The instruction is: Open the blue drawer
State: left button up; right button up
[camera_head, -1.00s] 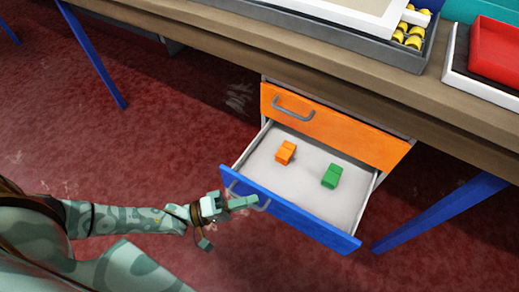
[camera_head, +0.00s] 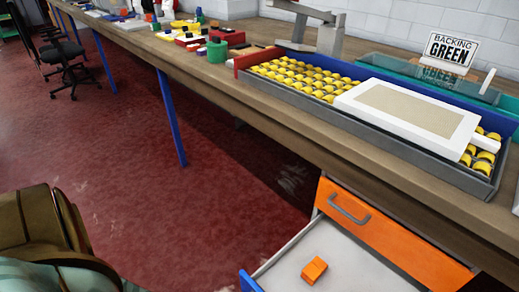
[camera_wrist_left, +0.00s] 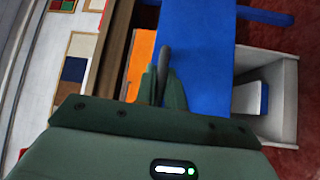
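The blue drawer stands pulled out under the bench. In the head view its pale interior (camera_head: 352,262) and a corner of its blue front (camera_head: 248,282) show at the bottom edge; the rest is cut off. An orange block (camera_head: 314,270) lies inside. In the left wrist view the blue front (camera_wrist_left: 205,55) is close, with its grey handle (camera_wrist_left: 164,60) between the fingers of my left gripper (camera_wrist_left: 160,88). The fingers look shut on the handle. My left gripper is outside the head view, and my right gripper is in neither view.
The orange drawer (camera_head: 395,235) above is shut. The long bench top (camera_head: 290,125) carries a grey tray (camera_head: 400,145) of yellow rollers with a white framed panel (camera_head: 410,110). A blue bench leg (camera_head: 172,118) and open red floor (camera_head: 130,190) lie to the left.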

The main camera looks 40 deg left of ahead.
pick_arm(q)
jog(key=o, duration=0.4)
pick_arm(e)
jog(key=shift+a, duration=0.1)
pick_arm(q)
jog(key=v, duration=1.6)
jog(key=shift+a, duration=0.2)
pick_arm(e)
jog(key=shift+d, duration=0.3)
pick_arm(q)
jog(key=shift+s+f, duration=0.1)
jog(key=shift+f, duration=0.05)
